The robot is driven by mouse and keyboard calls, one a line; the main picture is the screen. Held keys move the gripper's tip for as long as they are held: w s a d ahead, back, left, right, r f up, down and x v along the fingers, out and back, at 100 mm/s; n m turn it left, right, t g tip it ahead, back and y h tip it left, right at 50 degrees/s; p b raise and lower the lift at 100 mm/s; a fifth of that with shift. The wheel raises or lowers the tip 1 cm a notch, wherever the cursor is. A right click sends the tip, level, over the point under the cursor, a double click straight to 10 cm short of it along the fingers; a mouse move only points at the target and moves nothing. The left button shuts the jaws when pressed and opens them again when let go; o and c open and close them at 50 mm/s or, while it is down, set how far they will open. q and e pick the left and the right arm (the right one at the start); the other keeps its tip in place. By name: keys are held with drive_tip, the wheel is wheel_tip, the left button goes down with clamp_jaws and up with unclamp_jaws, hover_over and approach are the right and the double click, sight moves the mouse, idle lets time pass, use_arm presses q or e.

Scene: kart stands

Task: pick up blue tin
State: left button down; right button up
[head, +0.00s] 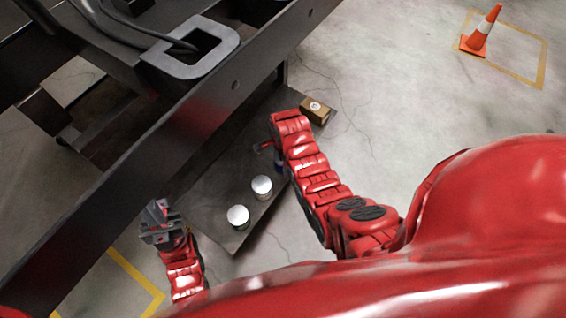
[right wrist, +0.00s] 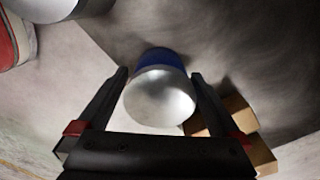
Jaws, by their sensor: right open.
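The blue tin (right wrist: 161,58) has a blue side and a bright silver end (right wrist: 160,98). In the right wrist view it stands between the two fingers of my right gripper (right wrist: 160,76). The fingers are open, with a gap on each side of the tin. In the head view the blue tin (head: 280,166) is mostly hidden by my right arm and gripper (head: 268,150). My left gripper (head: 160,222) is at the lower left, away from the tins; its jaws are unclear.
Two other silver-topped tins (head: 262,185) (head: 238,216) stand on the dark surface (head: 222,190). A cardboard box (head: 315,109) is at its far end. A long dark beam (head: 200,130) runs along the left. An orange cone (head: 482,32) stands at the far right.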

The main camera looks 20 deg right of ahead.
drive_tip(key=shift+r, duration=0.1)
clamp_jaws()
idle(0.3)
drive_tip(key=shift+r, duration=0.1)
